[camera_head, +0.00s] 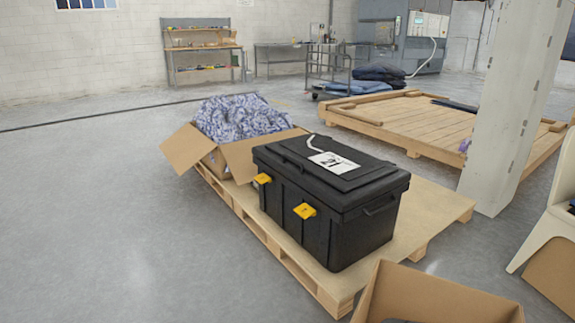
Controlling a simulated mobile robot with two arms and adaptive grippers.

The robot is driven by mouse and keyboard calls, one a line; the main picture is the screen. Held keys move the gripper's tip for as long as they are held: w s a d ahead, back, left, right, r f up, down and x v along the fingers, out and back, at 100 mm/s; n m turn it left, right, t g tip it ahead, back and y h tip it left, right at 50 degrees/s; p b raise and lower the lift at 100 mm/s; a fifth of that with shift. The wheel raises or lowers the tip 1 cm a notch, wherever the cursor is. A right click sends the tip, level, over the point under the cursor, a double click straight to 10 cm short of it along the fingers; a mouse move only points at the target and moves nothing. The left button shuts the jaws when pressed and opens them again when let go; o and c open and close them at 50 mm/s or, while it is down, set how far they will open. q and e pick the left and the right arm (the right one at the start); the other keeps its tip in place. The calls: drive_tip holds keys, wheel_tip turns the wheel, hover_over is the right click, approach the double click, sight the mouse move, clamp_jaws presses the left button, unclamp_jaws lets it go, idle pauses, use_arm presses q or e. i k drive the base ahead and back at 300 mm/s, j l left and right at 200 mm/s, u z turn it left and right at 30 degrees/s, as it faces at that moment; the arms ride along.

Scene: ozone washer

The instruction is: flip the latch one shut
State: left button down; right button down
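A black lidded case (325,215) stands on a wooden pallet (440,206). Its lid (355,180) looks down on the body. Two yellow latches are on the long side facing left: a left latch (263,179) and a right latch (305,211). Both stick outward from the case side. Which of them is latch one cannot be told. A white tag (333,163) lies on the lid. Neither of my grippers shows in the head view.
An open cardboard box (183,149) with blue-white patterned fabric (240,117) sits behind the case. Another open box (430,296) stands at front right. A white pillar (510,110) and a beige chair (557,212) stand right. The floor (120,230) on the left is clear.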

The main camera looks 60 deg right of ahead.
sight(261, 178)
drive_tip(key=i+l+z, duration=0.15)
drive_tip(key=i+z, duration=0.25)
drive_tip(key=i, duration=0.5)
drive_tip(key=i+j+z, duration=0.15)
drive_tip(key=i+z, duration=0.25)
drive_tip(key=i, duration=0.5)
drive_tip(key=i+l+z, duration=0.5)
drive_tip(key=i+l, duration=0.55)
drive_tip(key=l, duration=0.2)
